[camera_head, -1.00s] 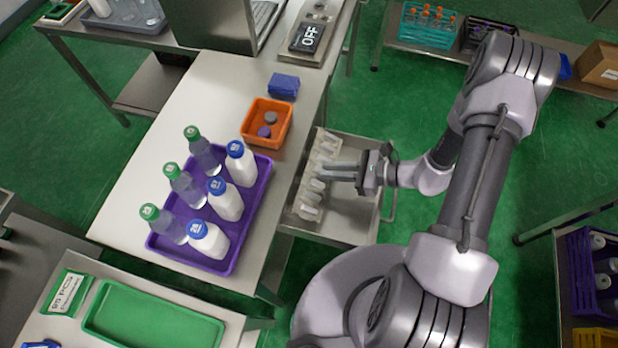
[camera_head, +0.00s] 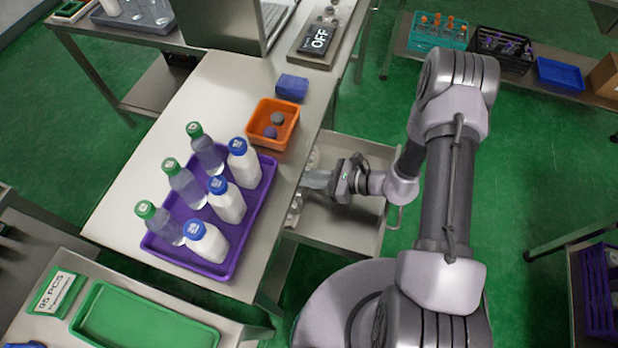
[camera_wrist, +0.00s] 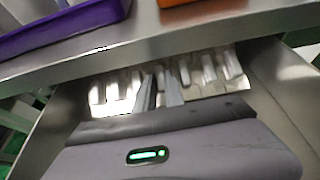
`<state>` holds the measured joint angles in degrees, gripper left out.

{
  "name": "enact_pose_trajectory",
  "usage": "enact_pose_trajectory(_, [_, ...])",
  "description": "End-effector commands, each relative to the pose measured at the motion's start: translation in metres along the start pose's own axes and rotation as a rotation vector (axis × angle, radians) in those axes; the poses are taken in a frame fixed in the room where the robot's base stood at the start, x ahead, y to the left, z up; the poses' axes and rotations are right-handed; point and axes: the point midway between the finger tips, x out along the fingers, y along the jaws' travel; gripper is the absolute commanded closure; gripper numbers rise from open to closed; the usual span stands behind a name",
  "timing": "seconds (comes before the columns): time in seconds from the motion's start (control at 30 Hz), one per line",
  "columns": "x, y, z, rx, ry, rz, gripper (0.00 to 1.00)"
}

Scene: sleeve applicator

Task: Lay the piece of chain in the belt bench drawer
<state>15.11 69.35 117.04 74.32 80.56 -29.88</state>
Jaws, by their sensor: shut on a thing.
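The belt bench drawer (camera_head: 350,225) is pulled out from under the bench top, and its floor is bare toward the front. The piece of chain (camera_head: 294,212) is a row of pale, white links at the drawer's back, partly hidden by the bench edge. In the wrist view the chain (camera_wrist: 207,68) lies crosswise on both sides of my fingers. My gripper (camera_head: 310,180) reaches low into the drawer and is shut on the chain near its middle. In the wrist view my gripper (camera_wrist: 162,86) shows two narrow fingers at the links. I cannot tell whether the chain touches the drawer floor.
The bench top (camera_head: 150,140) overhangs the drawer's back, close to my fingertips. On it stand a purple tray (camera_head: 235,255) of bottles, an orange bin (camera_head: 252,135) and a blue block (camera_head: 291,84).

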Motion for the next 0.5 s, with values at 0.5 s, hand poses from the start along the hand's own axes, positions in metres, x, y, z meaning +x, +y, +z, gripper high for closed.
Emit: enact_pose_trajectory(0.5, [-0.0005, 0.0000, 0.0007, 0.000, 0.000, 0.000, 0.65])
